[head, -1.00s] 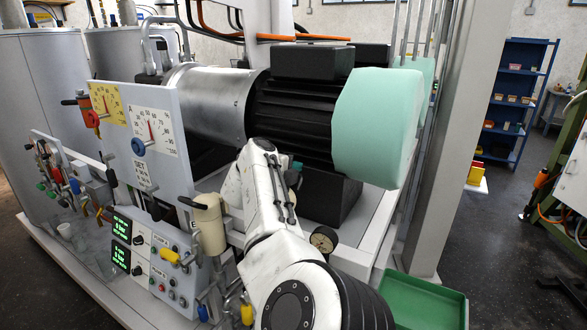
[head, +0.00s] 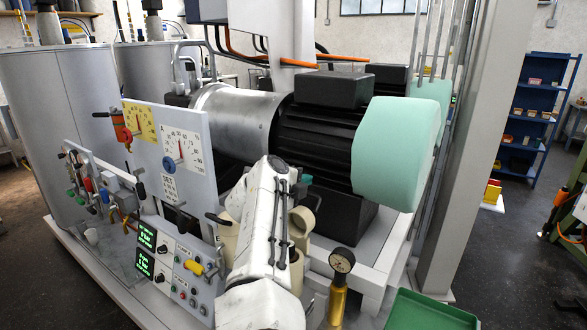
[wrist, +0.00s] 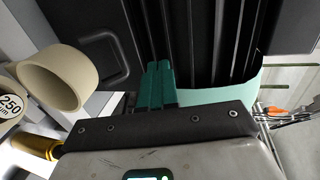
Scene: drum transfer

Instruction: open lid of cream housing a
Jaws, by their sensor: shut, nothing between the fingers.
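Two cream cylindrical parts stand beside my arm in the head view: one on the left (head: 228,236) with a black lever by its top, and one on the right (head: 300,222), partly behind my arm. I cannot read which is housing A, nor tell whether a lid is shut. The wrist view shows a hollow cream cylinder (wrist: 62,76) with its round mouth visible, left of my gripper. Another cream piece with a "250" label (wrist: 11,106) is cut by the left edge. My gripper (wrist: 158,68) has its teal fingers together and empty, apart from the cream cylinder, before the dark motor.
The black finned motor (head: 318,133) with a mint end cover (head: 398,150) fills the space behind my arm. A brass-bodied gauge (head: 339,285) stands to the right. The gauge panel (head: 185,175) and switch box (head: 175,265) are left. A green tray (head: 430,312) lies front right.

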